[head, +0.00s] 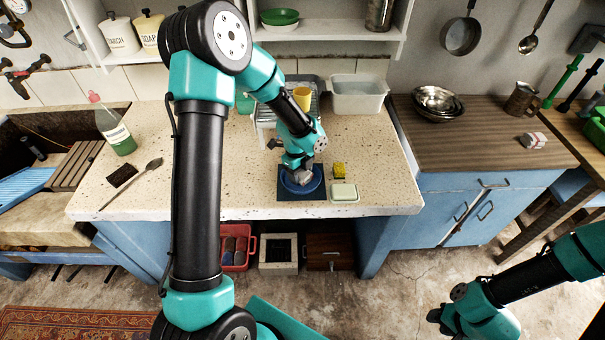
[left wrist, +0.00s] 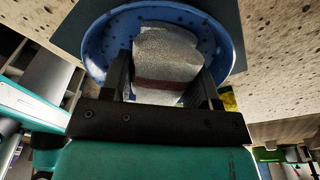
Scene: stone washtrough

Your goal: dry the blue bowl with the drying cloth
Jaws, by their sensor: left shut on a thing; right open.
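The blue bowl (head: 316,188) stands on a dark blue mat (head: 287,190) on the speckled counter. In the left wrist view the bowl (left wrist: 98,48) fills the top of the picture. My left gripper (head: 302,172) is shut on the drying cloth (left wrist: 168,58), a folded grey-white bundle with a reddish-brown band. The cloth is over the bowl's inside; I cannot tell whether it touches the bowl. The cloth also shows in the head view (head: 304,176). My right gripper (head: 436,317) is open and empty, low over the floor at the lower right, away from the counter.
A yellow sponge (head: 339,170) and a pale green soap dish (head: 344,192) lie close right of the mat. A rack with a yellow cup (head: 302,97) and a white basin (head: 357,95) stand behind.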

